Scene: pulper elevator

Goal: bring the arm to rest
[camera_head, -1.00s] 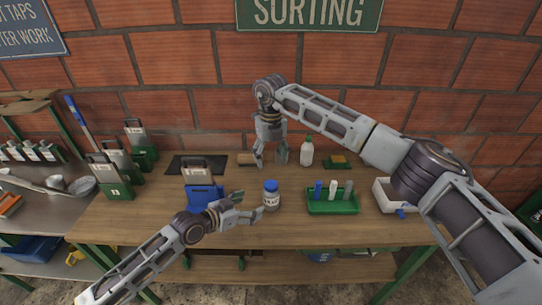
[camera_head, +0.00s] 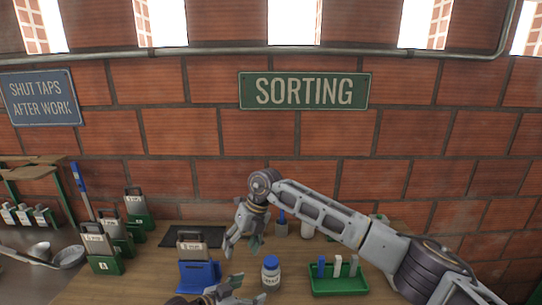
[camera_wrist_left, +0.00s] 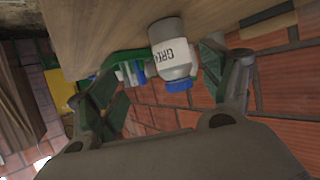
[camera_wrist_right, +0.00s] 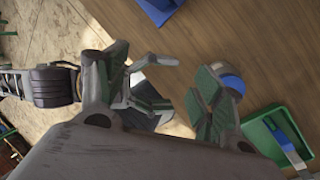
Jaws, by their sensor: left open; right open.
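My right gripper (camera_head: 243,247) hangs open and empty over the bench, fingers down, left of and above the blue-lidded bottle (camera_head: 270,272) in the head view. Its arm reaches in from the right. My left gripper (camera_head: 238,291) shows only partly at the bottom edge of the head view, low and left of that bottle; most of its arm is out of frame. In the left wrist view the left gripper (camera_wrist_left: 160,85) is open, with a labelled bottle (camera_wrist_left: 172,55) beyond its fingers. In the right wrist view the right gripper (camera_wrist_right: 170,95) is open, with my left arm near it.
A green tray (camera_head: 340,291) with several upright pieces stands right of the bottle. A blue holder (camera_head: 199,276) stands to the left. Several green-based blocks (camera_head: 103,258) stand farther left. A brick wall (camera_head: 300,140) rises behind the bench.

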